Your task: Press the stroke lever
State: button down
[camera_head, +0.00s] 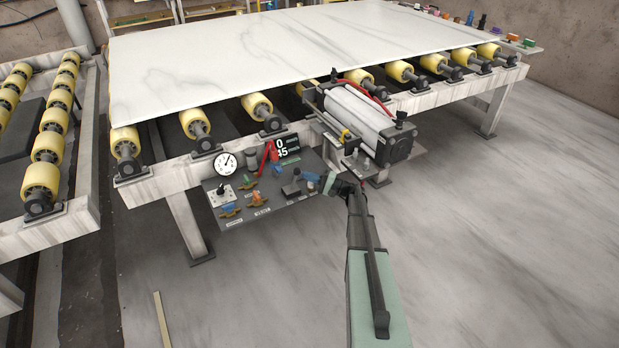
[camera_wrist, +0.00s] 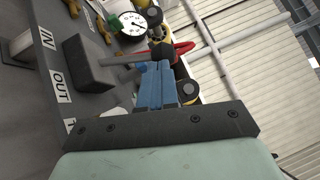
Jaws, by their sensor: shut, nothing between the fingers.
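The stroke lever looks to be the rod with a dark knob (camera_wrist: 163,52) that rises from a dark block (camera_wrist: 85,65) beside the IN and OUT labels in the wrist view. The block (camera_head: 291,190) also shows in the head view, near the right end of the control panel (camera_head: 228,212). My gripper (camera_head: 322,182) is at the right edge of the panel. Its blue fingers (camera_wrist: 155,85) are shut and empty, with their tips close to the knob. I cannot tell whether they touch it.
The roller table bears a white slab (camera_head: 290,50). The floor at right is clear.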

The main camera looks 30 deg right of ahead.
aim_at(298, 170)
jog(key=shift+a+r, duration=0.1)
jog(key=shift+a, duration=0.05)
jog(key=a+r+n+g, duration=0.1)
jog(key=a+r+n+g+h, duration=0.1)
jog(key=n, duration=0.1)
jog(key=shift+s+a+h, duration=0.1)
jog(key=shift+a+h, duration=0.2)
jog(key=shift+a, duration=0.1)
jog(key=shift+a+r+n+g+h, duration=0.2)
jog(key=shift+a+n+g+h, duration=0.7)
jog(key=shift+a+n+h, duration=0.45)
jog(key=shift+a, duration=0.15)
jog(key=d, duration=0.1)
jog(key=d+r, duration=0.1)
jog(key=d, duration=0.2)
jog(key=shift+d+r, duration=0.15)
jog(key=shift+r, duration=0.1)
jog(key=f+v, duration=0.1)
jog(key=v, duration=1.8)
jog(key=shift+s+d, duration=0.25)
jog(key=shift+d, duration=0.1)
jog(key=shift+m, duration=0.35)
